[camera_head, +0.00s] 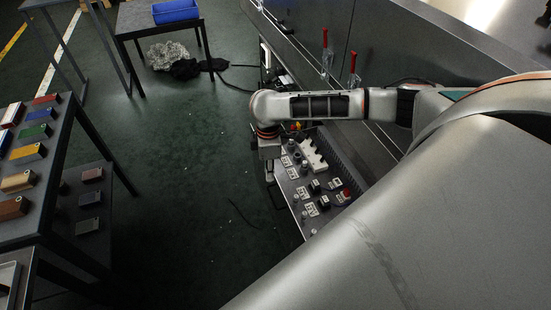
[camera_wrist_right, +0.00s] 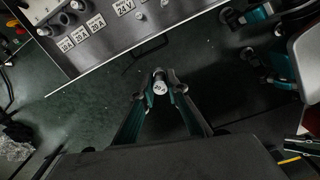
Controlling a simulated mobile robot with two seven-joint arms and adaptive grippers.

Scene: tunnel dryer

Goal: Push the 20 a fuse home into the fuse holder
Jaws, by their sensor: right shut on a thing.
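The fuse (camera_wrist_right: 159,86), a small cylinder with a pale marked end, is between the fingertips of my right gripper (camera_wrist_right: 159,80), shut on it. In the right wrist view the fuse is over dark floor, apart from the panel. In the head view my right gripper (camera_head: 269,152) points down at the panel's left edge; its fingertips and the fuse are hidden there. The panel's round fuse holders (camera_wrist_right: 62,18) stand at the top left of the wrist view beside small rating labels (camera_wrist_right: 80,32). What looks like my left gripper (camera_wrist_right: 238,36) is open and empty at the upper right.
The grey control panel (camera_head: 297,192) carries knobs, labels and a red button (camera_head: 346,192). Red-handled tools (camera_head: 325,50) stand behind my forearm. A rack of coloured blocks (camera_head: 38,133) is at left. A table with a blue bin (camera_head: 176,11) is at the back. Green floor between is open.

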